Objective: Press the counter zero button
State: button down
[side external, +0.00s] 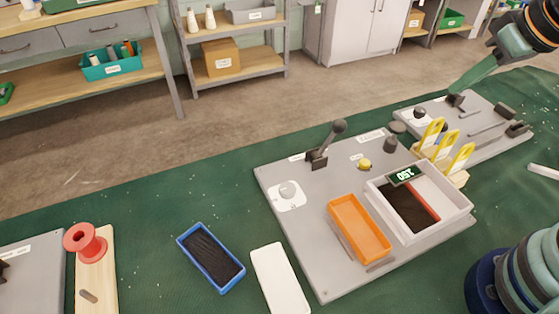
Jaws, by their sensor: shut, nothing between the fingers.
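A counter (403,175) with a dark display reading what looks like 150, seen upside down, sits at the back edge of a white tray on the grey board. A small yellow round button (365,164) stands on the board just left of the counter. A pale grey round knob (288,190) sits on a white plate at the board's left; I cannot tell from labels which one is the zero button. My gripper (456,89) is at the upper right, shut and empty, above the far board and well away from the counter and the yellow button.
The grey board (310,255) also holds a dark lever (338,127), an orange tray (360,228) and the white tray (465,205). Yellow hooked guides (446,145) stand behind the counter. A blue tray (211,257) and red spool (84,242) lie left; green cloth between is clear.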

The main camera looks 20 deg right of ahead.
dwell(0.8)
jog(key=m+g+h, duration=0.2)
jog(key=m+g, duration=1.1)
jog(key=m, duration=1.2)
send_over(362, 161)
notch_tip(362, 161, down, 12)
jog(key=shift+r, duration=0.2)
jog(key=shift+f, duration=4.45)
jog(key=shift+f, duration=0.15)
jog(key=shift+f, duration=0.25)
